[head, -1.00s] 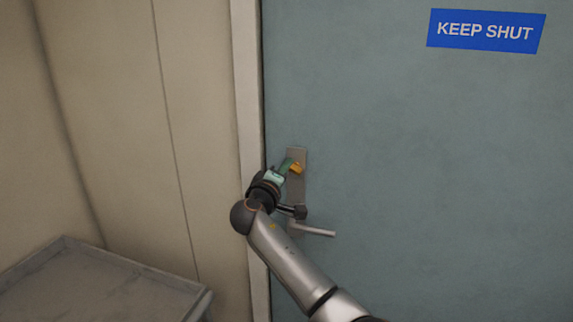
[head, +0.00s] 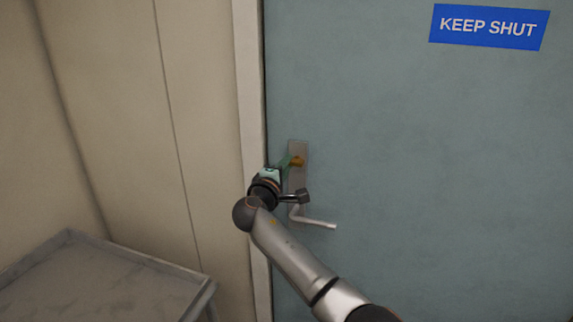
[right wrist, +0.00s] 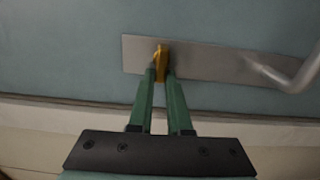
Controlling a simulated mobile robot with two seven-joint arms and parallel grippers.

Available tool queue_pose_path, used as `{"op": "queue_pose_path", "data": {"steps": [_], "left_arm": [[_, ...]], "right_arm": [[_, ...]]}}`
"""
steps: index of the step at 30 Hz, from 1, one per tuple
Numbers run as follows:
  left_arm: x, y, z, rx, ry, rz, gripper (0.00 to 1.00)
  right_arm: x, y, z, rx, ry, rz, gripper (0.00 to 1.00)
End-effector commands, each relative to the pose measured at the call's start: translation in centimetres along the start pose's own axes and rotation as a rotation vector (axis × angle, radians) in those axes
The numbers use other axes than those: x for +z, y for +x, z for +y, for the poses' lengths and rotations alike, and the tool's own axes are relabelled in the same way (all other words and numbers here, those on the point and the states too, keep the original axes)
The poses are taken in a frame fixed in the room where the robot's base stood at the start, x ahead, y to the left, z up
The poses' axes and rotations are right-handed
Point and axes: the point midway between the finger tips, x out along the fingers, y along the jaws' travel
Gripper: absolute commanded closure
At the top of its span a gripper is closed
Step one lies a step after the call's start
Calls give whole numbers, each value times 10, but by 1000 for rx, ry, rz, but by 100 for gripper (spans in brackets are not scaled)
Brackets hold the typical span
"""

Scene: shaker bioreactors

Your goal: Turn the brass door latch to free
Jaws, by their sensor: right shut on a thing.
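The brass latch (head: 298,161) sits on the upper part of a grey metal plate (head: 299,182) on the blue-grey door (head: 430,180). In the right wrist view the latch (right wrist: 161,62) lies between the green fingertips of my right gripper (right wrist: 160,72), which is shut on it. In the head view my right gripper (head: 289,163) reaches the latch from the lower left, and its wrist covers part of the plate's left side. The exact angle of the latch is hard to tell. My left gripper is not in view.
A silver lever handle (head: 315,221) sticks out to the right, low on the same plate, close to my right wrist. The pale door frame (head: 248,100) runs just left. A grey tray-topped table (head: 100,285) stands at lower left. A blue KEEP SHUT sign (head: 489,27) is on the door.

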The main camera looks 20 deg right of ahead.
Motion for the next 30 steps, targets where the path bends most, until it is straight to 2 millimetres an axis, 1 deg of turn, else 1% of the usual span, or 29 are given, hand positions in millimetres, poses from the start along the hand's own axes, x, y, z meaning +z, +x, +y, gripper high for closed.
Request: {"op": "queue_pose_path", "data": {"steps": [6,7,12,15,30], "left_arm": [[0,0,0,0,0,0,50],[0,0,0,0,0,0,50],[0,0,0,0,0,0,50],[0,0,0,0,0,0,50],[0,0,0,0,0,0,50]], "right_arm": [[-1,0,2,4,-1,3,100],[-1,0,2,4,-1,3,82],[-1,0,1,2,0,2,62],[0,0,1,2,0,1,54],[3,3,0,0,1,1,54]]}}
